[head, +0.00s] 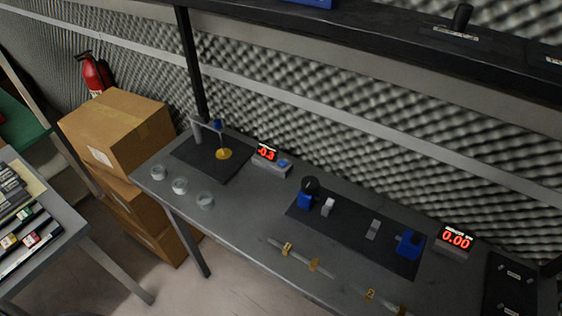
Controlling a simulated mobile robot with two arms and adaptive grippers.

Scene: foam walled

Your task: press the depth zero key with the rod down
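A small display box (267,154) with red digits, reading about -0.3, stands toward the back left of the grey bench. A blue key (283,162) sits on its front right part. Left of it, a grey stand (197,130) on a dark mat carries a crossbar with a blue part (217,124) at its end. A thin rod (222,141) runs down from there to a brass disc (224,154); whether it touches the disc is too small to tell. Neither of my grippers is in view.
Glass dishes (180,186) stand at the bench's left end. A dark mat (345,236) holds blue and grey fixtures; a second display (456,238) reads 0.00. A rail with brass clips (314,264) lies in front. Cardboard boxes (120,130) are stacked left. A dark shelf (400,48) overhangs.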

